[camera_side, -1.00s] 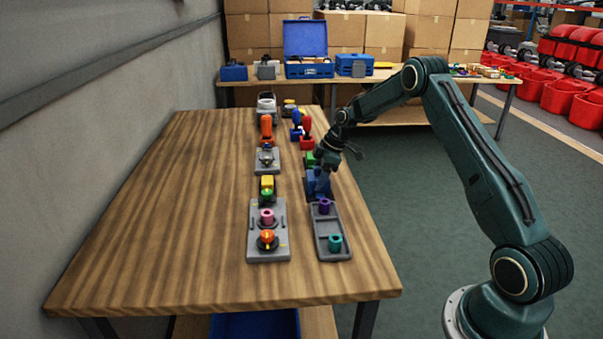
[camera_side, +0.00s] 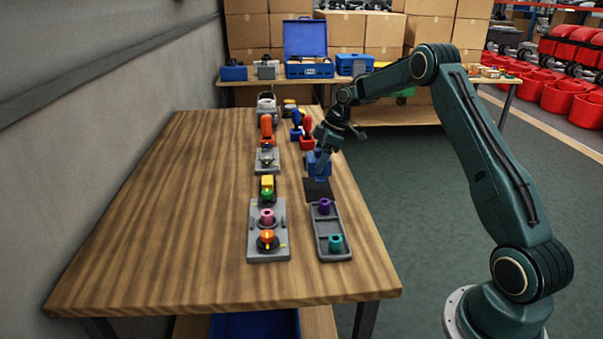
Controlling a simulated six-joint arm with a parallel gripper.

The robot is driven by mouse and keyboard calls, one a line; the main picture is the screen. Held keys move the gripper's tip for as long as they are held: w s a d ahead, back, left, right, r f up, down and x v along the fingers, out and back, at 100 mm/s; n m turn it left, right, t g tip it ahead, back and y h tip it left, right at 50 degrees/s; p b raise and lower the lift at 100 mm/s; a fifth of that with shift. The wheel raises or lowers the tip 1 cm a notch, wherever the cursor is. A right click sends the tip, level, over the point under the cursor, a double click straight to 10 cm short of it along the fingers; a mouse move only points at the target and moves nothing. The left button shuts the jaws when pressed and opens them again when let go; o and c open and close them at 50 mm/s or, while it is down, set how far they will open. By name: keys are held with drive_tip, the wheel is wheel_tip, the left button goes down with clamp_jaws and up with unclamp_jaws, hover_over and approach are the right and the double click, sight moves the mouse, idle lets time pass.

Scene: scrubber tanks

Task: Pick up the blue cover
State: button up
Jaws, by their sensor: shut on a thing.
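The blue cover (camera_side: 313,163) is in the side view, at the right side of the wooden table. My gripper (camera_side: 322,151) points down onto it from above and is shut on it. The cover appears held above the table, over a dark flat square (camera_side: 317,190). The fingertips are small and partly hidden against the cover.
A grey tray (camera_side: 333,246) with a purple and a teal piece lies in front of the dark square. Grey fixtures with coloured parts line the middle, including a front plate (camera_side: 253,230). Red and blue pieces (camera_side: 306,142) stand behind. The table's left half (camera_side: 180,200) is clear.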

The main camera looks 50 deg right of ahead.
sight(319, 150)
wheel_tip(319, 150, up, 14)
idle(0.4)
drive_tip(key=shift+f, duration=0.1)
idle(0.6)
drive_tip(key=a+f, duration=0.3)
drive_tip(key=a, duration=0.4)
drive_tip(key=s+a+f, duration=0.1)
drive_tip(key=a+f, duration=0.2)
drive_tip(key=a, duration=0.5)
drive_tip(key=a+f, duration=0.3)
drive_tip(key=a, duration=0.5)
drive_tip(key=shift+s+a+f, duration=0.1)
drive_tip(key=shift+s+a, duration=0.05)
drive_tip(key=shift+s, duration=0.05)
drive_tip(key=shift+f, duration=0.15)
